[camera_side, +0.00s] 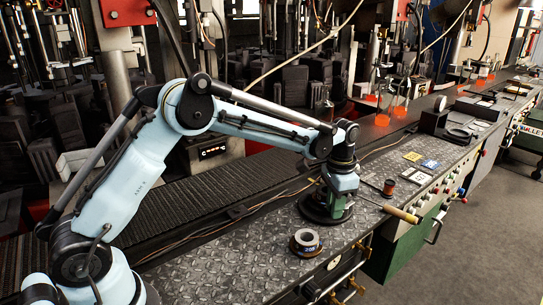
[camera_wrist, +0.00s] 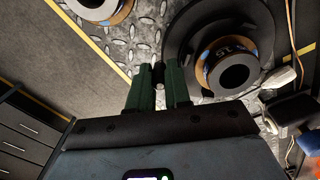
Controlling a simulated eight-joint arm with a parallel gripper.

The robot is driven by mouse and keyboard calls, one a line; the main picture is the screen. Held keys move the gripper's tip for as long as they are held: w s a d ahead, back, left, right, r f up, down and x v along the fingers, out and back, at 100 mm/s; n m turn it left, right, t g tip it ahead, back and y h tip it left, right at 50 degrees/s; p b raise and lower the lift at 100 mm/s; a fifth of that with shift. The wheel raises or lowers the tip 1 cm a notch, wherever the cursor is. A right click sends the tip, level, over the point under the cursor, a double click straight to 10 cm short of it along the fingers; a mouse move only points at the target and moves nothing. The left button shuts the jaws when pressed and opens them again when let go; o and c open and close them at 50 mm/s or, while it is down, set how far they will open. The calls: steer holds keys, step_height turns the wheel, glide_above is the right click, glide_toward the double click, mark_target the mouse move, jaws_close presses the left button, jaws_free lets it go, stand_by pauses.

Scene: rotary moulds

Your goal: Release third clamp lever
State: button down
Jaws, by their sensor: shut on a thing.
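My gripper (camera_wrist: 158,88) has two green fingers. They are shut on a small dark rounded piece (camera_wrist: 158,75) at the edge of a black round mould base (camera_wrist: 183,42); it looks like the clamp lever's end. On this base sits a ring with an orange and blue label marked 15 (camera_wrist: 234,66), to the right of the fingers. In the side view my gripper (camera_side: 338,205) points down over the black round base (camera_side: 313,212) on the bench. The arm and fingers hide the ring and lever there. I cannot tell which lever in order this is.
A labelled roll (camera_side: 306,242) stands on the patterned metal bench (camera_side: 225,262) near the base. To the right are a wooden-handled tool (camera_side: 400,213), a copper-coloured spool (camera_side: 389,188) and small yellow and blue boxes (camera_side: 430,165). The bench left of the roll is clear.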

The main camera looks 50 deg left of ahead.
steer(key=shift+a, duration=0.1)
steer(key=c, duration=1.1)
jaws_free()
